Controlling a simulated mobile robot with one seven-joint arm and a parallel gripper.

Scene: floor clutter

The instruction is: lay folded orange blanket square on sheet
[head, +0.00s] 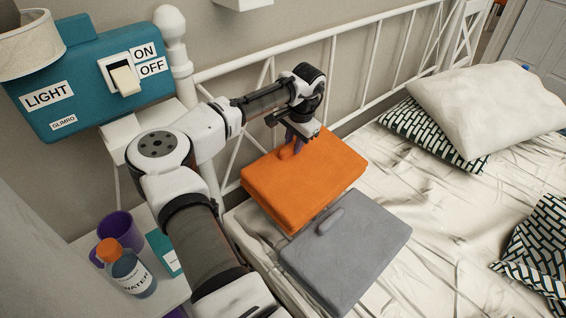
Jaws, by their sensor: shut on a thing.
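The folded orange blanket (325,175) is a thick square with a raised orange tab near its far left part. My gripper (291,152) reaches down onto that tab and is shut on it. The blanket is at the left side of the bed, just behind a folded grey blanket (350,245) and close to it. The white sheet (440,230) covers the bed, wrinkled. I cannot tell whether the orange blanket touches the sheet or hangs a little above it.
A white pillow (485,105) and patterned cushions (425,135) lie at the right. A white metal bed rail (370,50) runs behind. A bedside table at lower left holds a water bottle (130,272) and purple cup (121,230). The sheet's middle is clear.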

